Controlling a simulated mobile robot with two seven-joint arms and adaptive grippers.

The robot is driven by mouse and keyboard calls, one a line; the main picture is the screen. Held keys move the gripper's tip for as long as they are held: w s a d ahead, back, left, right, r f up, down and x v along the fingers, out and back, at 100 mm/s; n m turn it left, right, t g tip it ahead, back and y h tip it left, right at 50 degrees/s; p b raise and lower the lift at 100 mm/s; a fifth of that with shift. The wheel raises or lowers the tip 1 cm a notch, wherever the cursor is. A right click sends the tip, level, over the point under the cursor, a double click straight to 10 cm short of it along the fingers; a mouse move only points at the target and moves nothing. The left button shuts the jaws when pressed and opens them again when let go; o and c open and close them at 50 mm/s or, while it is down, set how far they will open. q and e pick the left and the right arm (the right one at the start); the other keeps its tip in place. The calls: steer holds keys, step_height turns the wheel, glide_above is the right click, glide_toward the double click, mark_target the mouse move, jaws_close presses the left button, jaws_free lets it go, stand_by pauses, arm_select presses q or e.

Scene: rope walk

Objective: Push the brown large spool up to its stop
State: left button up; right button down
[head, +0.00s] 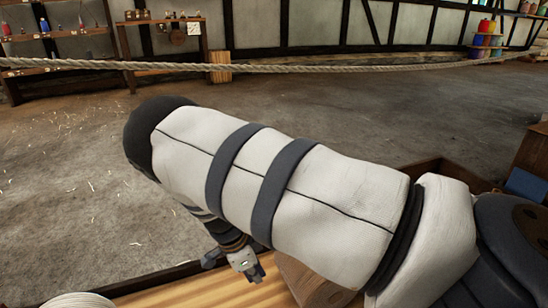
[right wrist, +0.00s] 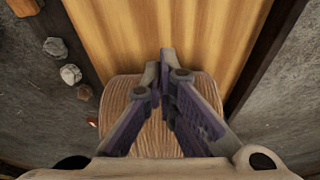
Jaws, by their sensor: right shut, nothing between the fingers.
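A brown, ridged, rounded thing that looks like the brown large spool (right wrist: 118,88) lies on a wooden board (right wrist: 175,30) in the right wrist view. My right gripper (right wrist: 159,68) is shut and empty, its fingers over the spool in that view; I cannot tell whether they touch it. In the head view my right gripper (head: 243,266) is small and low, just above the board (head: 185,291), partly behind my white-sleeved arm. My left gripper is not in view.
A brown wooden block (head: 318,290) sits beside my arm, with a wooden box (head: 440,168) behind. A pale ridged round thing (head: 75,300) is at the lower left. Several small stones (right wrist: 70,74) lie left of the board. A rope (head: 300,67) stretches across the room.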

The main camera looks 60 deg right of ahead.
mark_target(287, 282)
steer(key=b+x, duration=0.3)
steer(key=x, duration=0.6)
steer(key=shift+f, duration=0.35)
steer(key=s+d, duration=0.2)
steer(key=shift+s+d+b, duration=0.15)
steer(key=shift+d+b, duration=0.15)
steer(key=shift+b, duration=0.05)
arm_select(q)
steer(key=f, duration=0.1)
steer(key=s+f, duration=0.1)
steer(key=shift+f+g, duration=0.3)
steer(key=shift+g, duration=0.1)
arm_select(e)
steer(key=shift+s+d, duration=0.25)
steer(key=shift+s+d+r+p, duration=0.15)
steer(key=shift+s+d+p, duration=0.3)
steer(key=shift+s+d, duration=0.5)
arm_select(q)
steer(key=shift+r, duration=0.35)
arm_select(e)
steer(key=v, duration=1.1)
steer(key=shift+r, duration=0.4)
